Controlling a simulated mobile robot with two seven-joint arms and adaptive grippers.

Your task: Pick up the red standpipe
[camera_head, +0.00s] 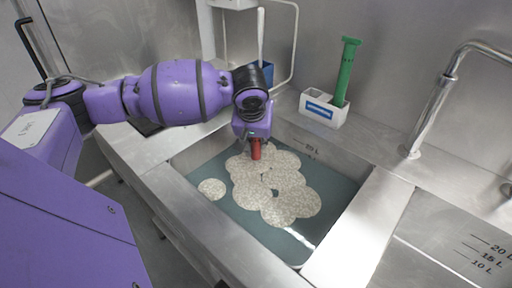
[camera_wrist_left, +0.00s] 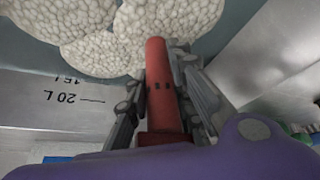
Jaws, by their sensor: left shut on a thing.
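The red standpipe (camera_head: 256,149) is a short red tube seen in the head view just below my left gripper, over the sink basin. In the left wrist view the standpipe (camera_wrist_left: 161,85) runs up the middle between the two fingers. My left gripper (camera_wrist_left: 155,90) is shut on it, with a grey finger on each side. In the head view the left gripper (camera_head: 255,135) points down, and its fingers are mostly hidden by the wrist. I cannot tell whether the lower end of the pipe touches anything. My right gripper is not in view.
The sink basin (camera_head: 205,168) holds bluish water with several pale foam patches (camera_head: 270,185). A white caddy (camera_head: 322,110) with a green tube (camera_head: 345,72) stands on the back ledge. A metal faucet (camera_head: 432,105) rises at the right. A blue container (camera_head: 268,72) is behind my wrist.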

